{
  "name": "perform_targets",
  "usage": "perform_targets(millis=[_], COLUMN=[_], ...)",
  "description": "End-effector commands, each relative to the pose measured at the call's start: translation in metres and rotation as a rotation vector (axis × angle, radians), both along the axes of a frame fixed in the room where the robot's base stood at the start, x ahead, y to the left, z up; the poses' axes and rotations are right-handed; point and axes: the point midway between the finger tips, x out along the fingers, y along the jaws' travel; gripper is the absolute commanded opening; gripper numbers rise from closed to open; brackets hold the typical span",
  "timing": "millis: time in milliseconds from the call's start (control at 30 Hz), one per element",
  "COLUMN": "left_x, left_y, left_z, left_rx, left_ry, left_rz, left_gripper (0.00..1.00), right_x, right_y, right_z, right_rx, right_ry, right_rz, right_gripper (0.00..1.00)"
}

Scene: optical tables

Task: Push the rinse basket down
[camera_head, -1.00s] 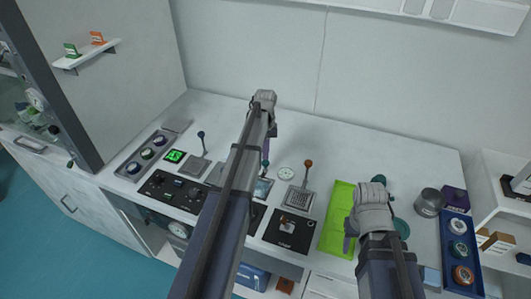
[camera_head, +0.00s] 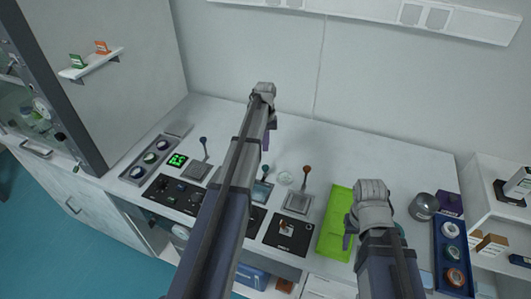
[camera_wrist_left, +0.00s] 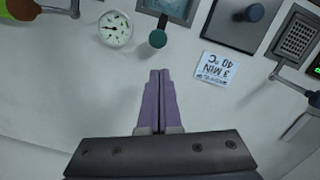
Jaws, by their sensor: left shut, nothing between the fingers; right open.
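Three levers stand on the bench: a blue-knobbed one (camera_head: 203,140), a green-knobbed one (camera_head: 266,168) and an orange-knobbed one (camera_head: 306,169). The orange lever rises from a slatted grey plate (camera_head: 298,201). No readable label tells which is the rinse basket's. My left gripper (camera_head: 265,146) is shut and empty, beyond the green knob and apart from it. In the left wrist view its purple fingers (camera_wrist_left: 160,74) point towards the green knob (camera_wrist_left: 157,39). The orange knob (camera_wrist_left: 22,9) is at that view's top left corner. My right gripper (camera_head: 347,241) is open by the green tray.
A round dial (camera_head: 285,179) lies between the green and orange levers. A label reading "3 MIN 40 °C" (camera_wrist_left: 217,68) is on the bench. A green tray (camera_head: 335,221), a metal cup (camera_head: 424,206) and a blue rack (camera_head: 450,245) are at right. The bench's back strip is clear.

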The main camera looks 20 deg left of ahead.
Motion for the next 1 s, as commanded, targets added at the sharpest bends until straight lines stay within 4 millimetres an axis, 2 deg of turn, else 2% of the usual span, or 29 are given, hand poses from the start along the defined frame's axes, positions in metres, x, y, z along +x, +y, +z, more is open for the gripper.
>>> perform_targets(millis=[33, 100, 300, 867, 933, 1000], left_x=[0.001, 0.002, 0.004, 0.003, 0.0, -0.011], left_y=[0.001, 0.001, 0.002, 0.001, -0.006, -0.025], left_z=[0.015, 0.024, 0.04, 0.039, 0.039, 0.037], left_rx=[0.0, 0.0, 0.0, 0.0, 0.001, 0.005], left_ry=[0.0, 0.0, 0.0, 0.0, -0.001, -0.001], left_rz=[0.0, 0.0, 0.0, -0.001, -0.012, -0.046], left_gripper=[0.0, 0.0, 0.0, 0.0, 0.0, 0.0], right_x=[0.0, 0.0, 0.0, 0.0, 0.0, 0.0], right_y=[0.0, 0.0, 0.0, 0.0, 0.0, 0.0], right_z=[0.015, 0.024, 0.04, 0.039, 0.039, 0.037], right_rx=[0.0, 0.0, 0.0, 0.0, 0.0, 0.0], right_ry=[0.0, 0.0, 0.0, 0.0, 0.0, 0.0], right_rz=[0.0, 0.001, 0.002, 0.002, 0.002, 0.001], right_gripper=[0.5, 0.5, 0.5, 0.5, 0.5, 0.5])
